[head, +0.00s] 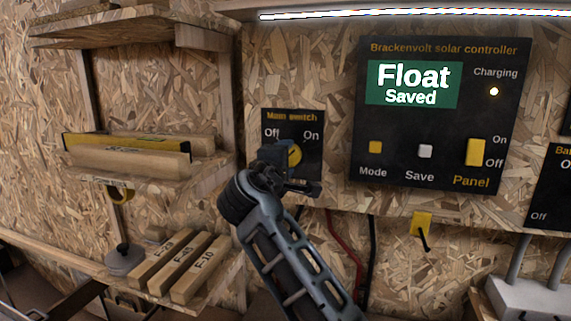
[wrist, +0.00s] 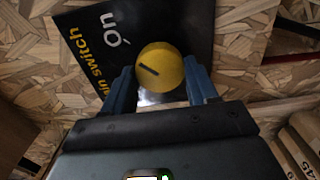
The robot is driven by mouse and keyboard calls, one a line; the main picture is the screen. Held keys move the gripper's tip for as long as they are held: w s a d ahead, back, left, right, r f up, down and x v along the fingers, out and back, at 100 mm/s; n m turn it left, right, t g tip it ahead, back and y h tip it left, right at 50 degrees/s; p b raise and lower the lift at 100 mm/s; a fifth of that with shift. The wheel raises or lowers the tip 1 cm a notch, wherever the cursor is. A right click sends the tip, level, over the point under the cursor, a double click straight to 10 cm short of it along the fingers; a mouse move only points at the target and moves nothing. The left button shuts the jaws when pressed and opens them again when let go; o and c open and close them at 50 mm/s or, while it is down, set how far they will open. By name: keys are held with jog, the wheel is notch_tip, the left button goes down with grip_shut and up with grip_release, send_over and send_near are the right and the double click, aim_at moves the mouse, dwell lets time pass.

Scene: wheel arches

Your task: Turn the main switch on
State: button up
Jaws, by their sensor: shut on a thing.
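The main switch is a round yellow knob (head: 296,153) on a small black panel (head: 313,160) marked Off at left and On at right. My gripper (head: 289,168) is at this knob and hides part of it and the Off side. In the wrist view the knob (wrist: 160,67) sits between the two blue fingers of my gripper (wrist: 158,76), which are shut on it. A short dark mark lies on the knob's left half there, on the side of the lettering. Whether it points exactly at On, I cannot tell.
A solar controller (head: 437,120) at right shows "Float Saved", with Mode, Save and Panel controls and a lit Charging lamp. A shelf with a spirit level (head: 85,143) and labelled wooden blocks (head: 175,268) stand at left. Cables (head: 345,250) hang below the switch.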

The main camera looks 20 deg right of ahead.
jog(key=shift+f, duration=0.15)
dwell(0.3)
jog(key=o, duration=1.1)
jog(key=shift+c, duration=0.2)
jog(key=v, duration=0.7)
jog(key=shift+s+a, duration=0.2)
jog(key=shift+s, duration=0.15)
